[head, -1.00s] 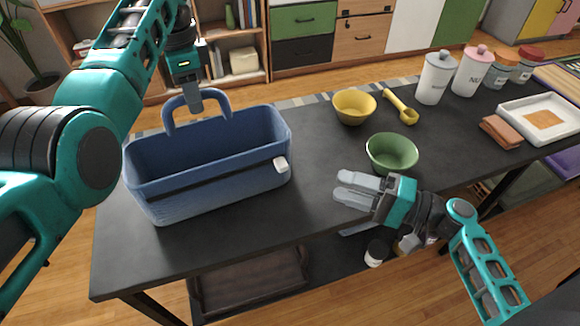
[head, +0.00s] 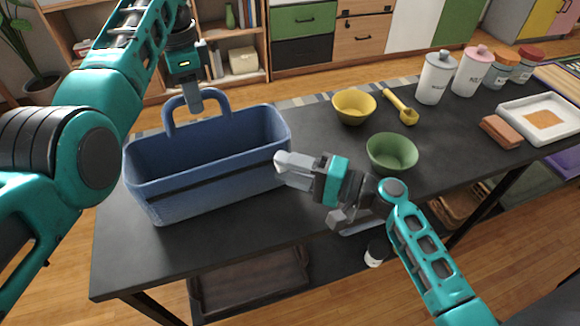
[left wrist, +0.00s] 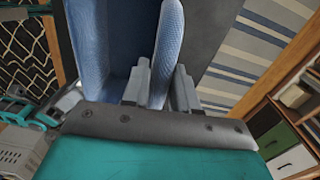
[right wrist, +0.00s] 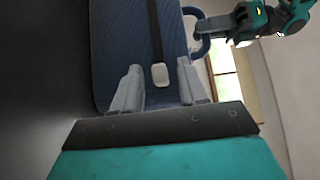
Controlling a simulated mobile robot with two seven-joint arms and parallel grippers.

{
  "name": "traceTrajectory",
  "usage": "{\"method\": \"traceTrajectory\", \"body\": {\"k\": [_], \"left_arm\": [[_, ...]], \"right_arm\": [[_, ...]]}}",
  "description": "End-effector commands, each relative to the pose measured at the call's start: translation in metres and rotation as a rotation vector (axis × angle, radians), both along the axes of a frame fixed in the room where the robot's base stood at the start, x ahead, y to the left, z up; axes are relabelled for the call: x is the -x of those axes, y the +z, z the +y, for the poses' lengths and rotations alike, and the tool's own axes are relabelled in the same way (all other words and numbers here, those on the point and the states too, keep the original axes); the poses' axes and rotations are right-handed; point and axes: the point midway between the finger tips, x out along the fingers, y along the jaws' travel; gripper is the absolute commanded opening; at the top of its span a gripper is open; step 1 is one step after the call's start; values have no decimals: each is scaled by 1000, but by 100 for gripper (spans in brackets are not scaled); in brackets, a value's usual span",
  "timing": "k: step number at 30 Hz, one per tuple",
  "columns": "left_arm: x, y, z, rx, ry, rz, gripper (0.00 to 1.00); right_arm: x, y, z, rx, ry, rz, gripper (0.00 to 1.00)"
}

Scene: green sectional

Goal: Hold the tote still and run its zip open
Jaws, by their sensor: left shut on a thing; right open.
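The blue tote (head: 215,190) stands upright on the dark table, with a looped handle (head: 170,120) at its back. A dark zip track (head: 215,178) runs along its near side. My left gripper (head: 194,106) is shut on the handle; the left wrist view shows the handle (left wrist: 168,45) between its fingers. My right gripper (head: 282,168) is open at the right end of the track. In the right wrist view the white zip pull (right wrist: 160,75) sits between and just beyond its open fingers (right wrist: 160,88). In the head view the fingers cover the pull.
A green bowl (head: 391,153) stands close to the right of my right gripper. A yellow bowl (head: 354,106), a yellow scoop (head: 402,107), several canisters (head: 434,78) and a white tray (head: 541,120) are farther right. The table's near edge in front of the tote is clear.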

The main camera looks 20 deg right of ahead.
Motion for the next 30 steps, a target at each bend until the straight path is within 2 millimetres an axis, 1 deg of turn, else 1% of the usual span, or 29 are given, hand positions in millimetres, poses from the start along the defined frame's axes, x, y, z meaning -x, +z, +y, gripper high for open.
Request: {"method": "traceTrajectory", "body": {"k": [4, 17, 30], "left_arm": [[0, 1, 0, 0, 0, -1, 0], [0, 1, 0, 0, 0, -1, 0], [0, 1, 0, 0, 0, -1, 0]], "right_arm": [[0, 0, 0, -1, 0, 1, 42], [0, 0, 0, -1, 0, 1, 0], [0, 0, 0, -1, 0, 1, 0]]}}
